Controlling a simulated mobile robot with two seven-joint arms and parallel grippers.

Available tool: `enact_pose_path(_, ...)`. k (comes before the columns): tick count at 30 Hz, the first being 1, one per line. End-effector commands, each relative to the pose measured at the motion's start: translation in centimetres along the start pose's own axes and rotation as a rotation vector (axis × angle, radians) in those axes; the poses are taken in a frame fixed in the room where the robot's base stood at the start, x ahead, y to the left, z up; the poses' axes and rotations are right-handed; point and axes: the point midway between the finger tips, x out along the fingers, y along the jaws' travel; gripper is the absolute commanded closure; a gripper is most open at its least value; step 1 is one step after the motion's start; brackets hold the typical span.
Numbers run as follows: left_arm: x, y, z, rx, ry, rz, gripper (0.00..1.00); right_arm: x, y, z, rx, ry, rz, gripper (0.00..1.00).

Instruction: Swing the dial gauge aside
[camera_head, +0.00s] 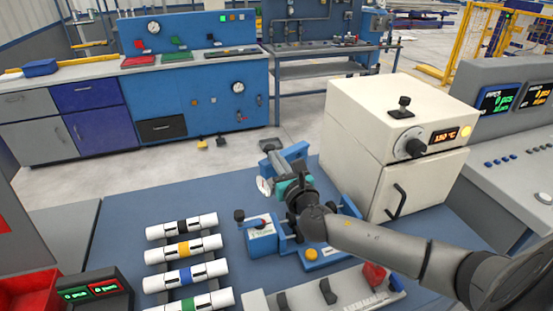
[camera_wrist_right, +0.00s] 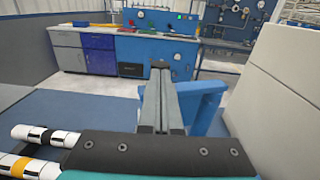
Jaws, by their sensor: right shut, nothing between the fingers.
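The dial gauge (camera_head: 264,187), a small round white face, shows just left of my right gripper in the head view, over the blue fixture (camera_head: 263,240) on the bench. My right gripper (camera_head: 269,147) is shut and empty, pointing away over the fixture. I cannot tell whether it touches the gauge. In the right wrist view, its closed fingers (camera_wrist_right: 160,68) lie beside a blue bracket (camera_wrist_right: 208,105); the gauge face is not visible there. My right arm and wrist hide part of the fixture. My left gripper is not in view.
Several white pipes with coloured bands (camera_head: 182,226) lie on a rack to the left. A cream oven (camera_head: 385,150) stands close on the right. A grey holder with a red knob (camera_head: 325,292) lies in front. The blue bench top (camera_head: 135,205) is clear at the back left.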

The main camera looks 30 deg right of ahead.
Motion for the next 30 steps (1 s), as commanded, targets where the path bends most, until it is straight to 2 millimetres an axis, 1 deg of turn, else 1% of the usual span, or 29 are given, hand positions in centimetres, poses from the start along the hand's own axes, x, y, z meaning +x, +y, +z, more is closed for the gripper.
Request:
enact_pose_path(5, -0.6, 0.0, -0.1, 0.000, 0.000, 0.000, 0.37, 0.5, 0.3, 0.2, 0.004, -0.003, -0.040, 1.00)
enact_pose_path(9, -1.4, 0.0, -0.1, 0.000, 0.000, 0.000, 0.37, 1.4, 0.9, 0.2, 0.007, -0.003, -0.111, 1.00)
enact_pose_path(13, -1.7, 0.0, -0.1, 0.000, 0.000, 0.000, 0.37, 2.3, 1.3, 0.2, 0.006, -0.004, -0.184, 1.00)
enact_pose_path(22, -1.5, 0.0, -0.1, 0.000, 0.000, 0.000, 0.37, 4.3, 2.1, 0.0, 0.004, -0.002, -0.350, 1.00)
enact_pose_path(30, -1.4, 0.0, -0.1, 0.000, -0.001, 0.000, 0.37, 4.8, 2.2, 0.1, -0.001, -0.001, -0.397, 1.00)
